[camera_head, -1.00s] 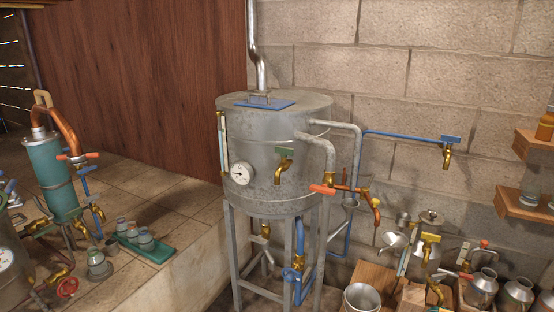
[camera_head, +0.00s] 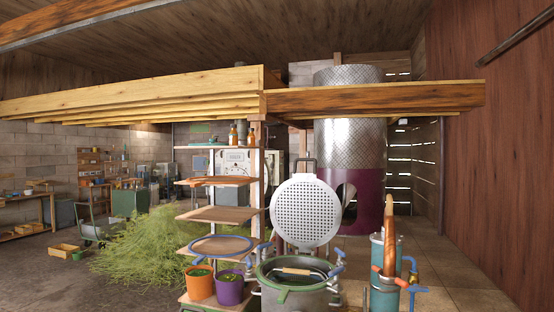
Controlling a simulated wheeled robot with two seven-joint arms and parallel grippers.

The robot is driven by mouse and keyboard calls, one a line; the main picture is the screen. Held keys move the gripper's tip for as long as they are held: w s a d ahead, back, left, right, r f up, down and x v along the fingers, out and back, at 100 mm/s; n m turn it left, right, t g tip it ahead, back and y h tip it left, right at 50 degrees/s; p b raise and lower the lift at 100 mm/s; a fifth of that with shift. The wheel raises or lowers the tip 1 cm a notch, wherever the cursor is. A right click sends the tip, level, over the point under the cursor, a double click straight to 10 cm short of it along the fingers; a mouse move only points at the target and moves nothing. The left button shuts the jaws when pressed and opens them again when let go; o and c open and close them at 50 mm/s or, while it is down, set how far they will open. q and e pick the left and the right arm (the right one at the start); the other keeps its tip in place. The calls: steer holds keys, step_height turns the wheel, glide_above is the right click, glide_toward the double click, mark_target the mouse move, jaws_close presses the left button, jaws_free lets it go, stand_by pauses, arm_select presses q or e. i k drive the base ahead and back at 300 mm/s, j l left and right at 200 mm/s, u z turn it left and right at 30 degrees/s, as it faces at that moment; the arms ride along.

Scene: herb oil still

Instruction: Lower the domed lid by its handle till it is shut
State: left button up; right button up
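A round, pale lid (camera_head: 305,210) with a perforated face stands upright at the back of a metal pot (camera_head: 298,301), in the lower middle of the view. Its perforated side faces me, so I cannot see a dome. A dark handle (camera_head: 306,161) sticks up at the lid's top edge. The pot is open, with a green rim, and a pale curved bar (camera_head: 297,271) shows in its dark mouth. The pot's lower part is cut off by the frame. Neither of my grippers is in view.
A teal cylinder (camera_head: 384,289) with a copper-brown pipe stands right of the pot. Left are a shelf stand (camera_head: 215,214), an orange bucket (camera_head: 199,284), a purple bucket (camera_head: 229,290) and a green herb heap (camera_head: 140,245). Wooden beams (camera_head: 130,103) cross overhead. Tiled floor (camera_head: 460,290) at right is clear.

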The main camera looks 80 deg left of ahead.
mark_target(306, 211)
steer(key=u, duration=1.8)
